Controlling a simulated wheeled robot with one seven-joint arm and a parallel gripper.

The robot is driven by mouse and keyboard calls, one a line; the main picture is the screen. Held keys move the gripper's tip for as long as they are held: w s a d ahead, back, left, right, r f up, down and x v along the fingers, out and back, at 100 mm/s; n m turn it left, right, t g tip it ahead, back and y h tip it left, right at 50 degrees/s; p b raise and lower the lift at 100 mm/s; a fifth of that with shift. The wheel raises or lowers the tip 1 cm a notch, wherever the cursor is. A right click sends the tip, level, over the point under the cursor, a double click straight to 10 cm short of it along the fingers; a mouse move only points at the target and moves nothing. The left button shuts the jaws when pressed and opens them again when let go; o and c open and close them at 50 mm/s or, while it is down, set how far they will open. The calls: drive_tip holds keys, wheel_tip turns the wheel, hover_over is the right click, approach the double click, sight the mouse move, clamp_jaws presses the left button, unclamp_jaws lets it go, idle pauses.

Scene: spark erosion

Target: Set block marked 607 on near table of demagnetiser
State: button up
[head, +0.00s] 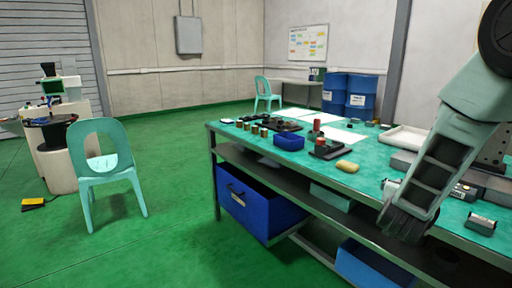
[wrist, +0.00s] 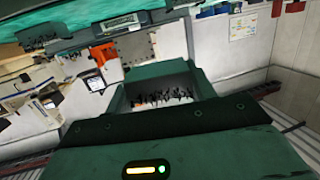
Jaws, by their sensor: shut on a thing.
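My gripper (head: 402,228) hangs low at the front edge of the teal-topped bench (head: 375,182), at the right of the head view. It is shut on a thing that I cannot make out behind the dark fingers. In the wrist view my green gripper body fills the bottom, and no marking 607 is readable. A small dark block with a pale label (head: 481,224) lies on the bench right of my gripper. Grey machine parts (head: 490,183) stand behind my forearm; I cannot tell whether they are the demagnetiser.
A yellow sponge-like piece (head: 347,166), a blue bin (head: 289,141) and a white tray (head: 408,138) are on the bench. Blue crates (head: 258,207) sit below. A teal chair (head: 106,168) stands left. The green floor between chair and bench is clear.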

drive_tip(key=w+a+f+n+t+y, duration=0.35)
drive_tip(key=a+f+n+y, duration=0.35)
drive_tip(key=f+y, duration=0.25)
wheel_tip(320, 180, up, 14)
drive_tip(key=s+p, duration=0.1)
drive_tip(key=p, duration=1.2)
drive_tip(key=shift+a+n+y+p, duration=0.35)
drive_tip(key=shift+a+n, duration=0.05)
